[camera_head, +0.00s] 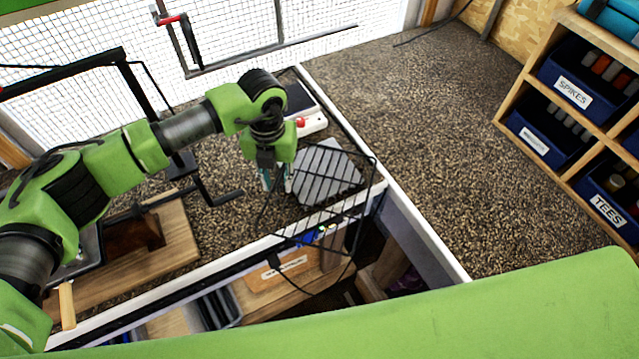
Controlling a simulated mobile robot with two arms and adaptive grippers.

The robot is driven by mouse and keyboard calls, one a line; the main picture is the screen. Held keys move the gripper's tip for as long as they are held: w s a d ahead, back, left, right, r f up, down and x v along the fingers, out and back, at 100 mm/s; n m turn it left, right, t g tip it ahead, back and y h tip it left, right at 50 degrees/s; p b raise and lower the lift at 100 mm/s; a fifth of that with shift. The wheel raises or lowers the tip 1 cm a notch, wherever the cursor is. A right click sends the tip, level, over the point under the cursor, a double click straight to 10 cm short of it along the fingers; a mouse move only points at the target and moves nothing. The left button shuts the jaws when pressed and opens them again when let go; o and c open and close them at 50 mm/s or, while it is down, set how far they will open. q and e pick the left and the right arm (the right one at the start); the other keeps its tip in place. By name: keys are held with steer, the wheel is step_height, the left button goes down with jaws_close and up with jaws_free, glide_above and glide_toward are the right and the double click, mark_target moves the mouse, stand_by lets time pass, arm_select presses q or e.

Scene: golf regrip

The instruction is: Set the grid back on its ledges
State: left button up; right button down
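A grey panel crossed by dark slanting bars, which looks like the grid (328,172), lies on or just above the speckled worktop near its front edge. I cannot tell whether its edges rest on ledges. My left gripper (274,185) points down at the panel's left side. Its fingertips are small and dark against thin black lines, so I cannot tell whether they are open or shut on the grid's edge. Thin black rods or wires (352,262) hang over the white front edge beside it. My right gripper is not in view.
A box with a red knob (301,122) stands behind the panel. A wooden board (180,242) with a dark block lies at left. An open space with wooden parts (280,273) is below the front edge. Labelled blue bins (573,92) stand at right. The right worktop (450,130) is clear.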

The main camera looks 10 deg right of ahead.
arm_select(q)
steer(key=shift+f, duration=0.65)
jaws_close()
steer(key=shift+r, duration=0.1)
